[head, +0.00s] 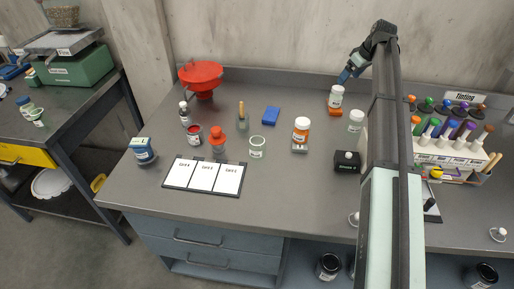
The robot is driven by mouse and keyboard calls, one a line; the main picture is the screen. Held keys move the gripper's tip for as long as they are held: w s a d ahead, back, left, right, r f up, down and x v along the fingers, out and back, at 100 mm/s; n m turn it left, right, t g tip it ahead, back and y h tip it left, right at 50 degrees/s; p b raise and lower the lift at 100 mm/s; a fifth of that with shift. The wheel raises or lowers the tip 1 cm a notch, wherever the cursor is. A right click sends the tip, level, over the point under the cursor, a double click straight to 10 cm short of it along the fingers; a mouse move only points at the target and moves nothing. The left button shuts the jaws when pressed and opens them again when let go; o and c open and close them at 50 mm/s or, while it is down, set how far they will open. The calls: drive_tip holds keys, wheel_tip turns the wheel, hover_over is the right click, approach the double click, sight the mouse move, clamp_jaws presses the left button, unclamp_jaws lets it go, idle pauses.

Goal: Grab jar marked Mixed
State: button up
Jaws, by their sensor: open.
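I cannot read the word Mixed on any jar; the labels are too small. An orange jar with a white lid (336,101) stands at the back of the bench, just below my gripper (345,77). My gripper is open, tilted down toward that jar's lid; whether it touches is unclear. A second orange jar with a white lid (301,131) stands on a small grey base nearer the middle. A clear pale-lidded jar (356,121) stands right of the first orange jar. Another clear jar (257,148) stands left of the middle.
A red funnel-shaped bowl (201,75), a red-orange bottle (218,146) and a red-topped jar (193,134) stand at left. A black box (346,161) sits front of the clear jar. A marker rack (452,146) fills the right. My arm hides part of the bench.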

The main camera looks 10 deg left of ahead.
drive_tip(key=s+a+r+n, duration=0.2)
drive_tip(key=a+n, duration=0.1)
drive_tip(key=a, duration=1.6)
drive_tip(key=s+a+n+g, duration=0.1)
drive_tip(key=s+a+n, duration=0.2)
drive_tip(key=s+a, duration=1.3)
drive_tip(key=m+g+h, duration=0.2)
drive_tip(key=m+h, duration=0.1)
hover_over(257, 146)
drive_tip(key=w, duration=0.2)
wheel_tip(257, 146, down, 3)
wheel_tip(257, 146, down, 7)
drive_tip(key=shift+w+d+f, duration=0.1)
drive_tip(key=shift+f, duration=0.1)
drive_tip(key=shift+w+a+f, duration=0.15)
drive_tip(key=shift+f, duration=1.2)
drive_tip(key=shift+w+a+f, duration=0.1)
drive_tip(key=shift+a+f, duration=0.05)
drive_tip(key=shift+f, duration=1.2)
